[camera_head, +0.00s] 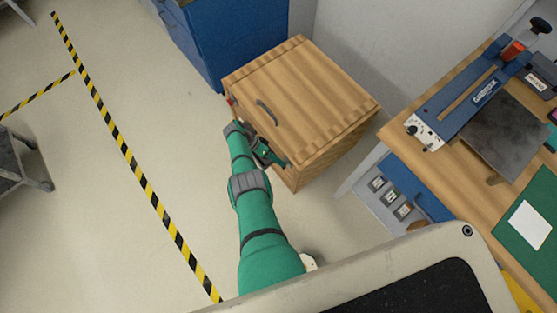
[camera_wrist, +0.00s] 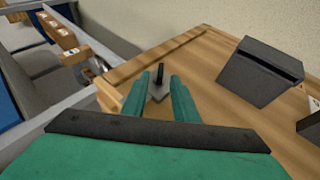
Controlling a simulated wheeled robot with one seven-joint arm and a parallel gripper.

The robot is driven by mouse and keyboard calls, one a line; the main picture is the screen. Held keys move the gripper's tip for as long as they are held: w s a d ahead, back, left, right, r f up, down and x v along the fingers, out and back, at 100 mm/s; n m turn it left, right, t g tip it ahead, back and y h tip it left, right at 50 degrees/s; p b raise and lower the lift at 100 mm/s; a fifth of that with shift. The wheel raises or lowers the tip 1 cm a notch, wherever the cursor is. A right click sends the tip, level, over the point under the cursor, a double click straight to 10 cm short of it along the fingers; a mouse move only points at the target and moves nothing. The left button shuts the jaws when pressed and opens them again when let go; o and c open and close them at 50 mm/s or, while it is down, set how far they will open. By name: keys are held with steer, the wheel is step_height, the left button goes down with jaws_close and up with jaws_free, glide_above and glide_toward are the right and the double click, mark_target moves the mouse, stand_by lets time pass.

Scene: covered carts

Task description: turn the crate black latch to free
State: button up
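The wooden crate (camera_head: 320,95) stands on the floor with a dark bar handle (camera_head: 266,112) on its upper face. My green gripper (camera_head: 277,160) is at the crate's near lower-left edge, and the arm hides part of that side. In the wrist view, the black latch (camera_wrist: 159,74) is a small upright peg on a grey plate, on the wooden crate face (camera_wrist: 215,65). My two green fingers (camera_wrist: 160,88) are apart, with the latch showing in the gap between their tips. I cannot tell whether either finger touches it.
A dark grey block (camera_wrist: 258,72) sits on the wood right of the fingers. A small red part (camera_head: 230,101) shows at the crate's left corner. A blue cabinet (camera_head: 225,40) stands behind, and a workbench (camera_head: 455,165) stands at right.

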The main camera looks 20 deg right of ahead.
steer(key=v, duration=0.9)
steer(key=shift+a+r, duration=0.25)
steer(key=shift+r, duration=0.05)
steer(key=shift+w, duration=0.15)
